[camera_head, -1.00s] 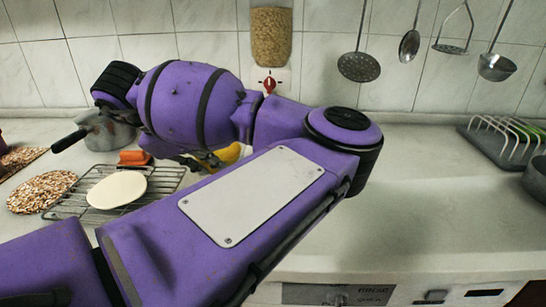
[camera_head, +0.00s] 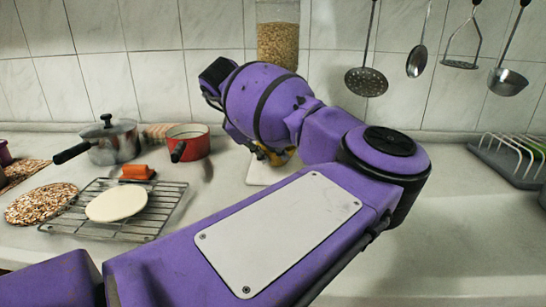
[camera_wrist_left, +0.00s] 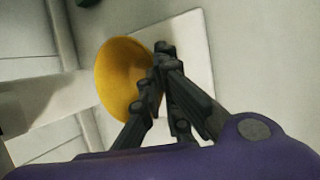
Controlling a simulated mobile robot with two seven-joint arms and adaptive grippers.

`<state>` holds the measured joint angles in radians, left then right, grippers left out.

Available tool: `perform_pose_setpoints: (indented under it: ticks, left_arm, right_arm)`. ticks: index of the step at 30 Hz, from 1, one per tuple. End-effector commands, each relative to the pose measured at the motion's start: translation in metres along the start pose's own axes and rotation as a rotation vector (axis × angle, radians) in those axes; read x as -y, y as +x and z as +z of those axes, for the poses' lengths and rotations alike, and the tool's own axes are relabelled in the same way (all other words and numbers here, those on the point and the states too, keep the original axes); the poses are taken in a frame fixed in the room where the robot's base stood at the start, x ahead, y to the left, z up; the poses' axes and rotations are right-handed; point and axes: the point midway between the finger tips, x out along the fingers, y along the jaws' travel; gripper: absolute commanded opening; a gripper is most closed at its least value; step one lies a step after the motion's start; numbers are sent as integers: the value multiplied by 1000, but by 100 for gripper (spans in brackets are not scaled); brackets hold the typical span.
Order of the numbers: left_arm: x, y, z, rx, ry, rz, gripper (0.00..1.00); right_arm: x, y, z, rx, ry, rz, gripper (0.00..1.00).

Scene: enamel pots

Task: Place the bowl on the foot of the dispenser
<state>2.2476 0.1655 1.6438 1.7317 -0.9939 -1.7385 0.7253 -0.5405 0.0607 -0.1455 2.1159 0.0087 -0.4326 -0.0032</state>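The yellow bowl (camera_wrist_left: 123,78) is held at its rim by my left gripper (camera_wrist_left: 160,60), whose dark fingers close together on it in the left wrist view. In the head view only a bit of the yellow bowl (camera_head: 277,157) shows beneath my purple arm. The dispenser (camera_head: 278,42), a clear container filled with grain, is on the tiled wall; its lower part is hidden behind my arm. Its pale foot (camera_head: 260,174) lies on the counter under the bowl and also shows in the left wrist view (camera_wrist_left: 195,50). I cannot tell whether bowl and foot touch. My right gripper is out of view.
A red pot (camera_head: 196,146) and a steel pot with lid (camera_head: 112,145) stand left of the foot. A wire rack (camera_head: 165,205) holds a pale disc (camera_head: 117,204). A dish rack (camera_head: 510,155) stands at right. The counter between my arm and the dish rack is clear.

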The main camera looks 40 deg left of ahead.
Motion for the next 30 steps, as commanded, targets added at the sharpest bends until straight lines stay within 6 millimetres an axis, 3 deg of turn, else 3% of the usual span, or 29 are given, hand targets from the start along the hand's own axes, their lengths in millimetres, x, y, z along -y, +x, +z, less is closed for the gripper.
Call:
perform_pose_setpoints:
  ticks: [13, 18, 30]
  left_arm:
    - [3, 7, -3, -1, -2, 0, 0]
    - [4, 8, -3, 0, -2, 0, 23]
    - [2, 1, -2, 0, -3, 1, 23]
  right_arm:
    - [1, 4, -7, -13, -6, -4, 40]
    - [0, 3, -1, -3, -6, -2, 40]
    - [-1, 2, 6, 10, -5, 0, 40]
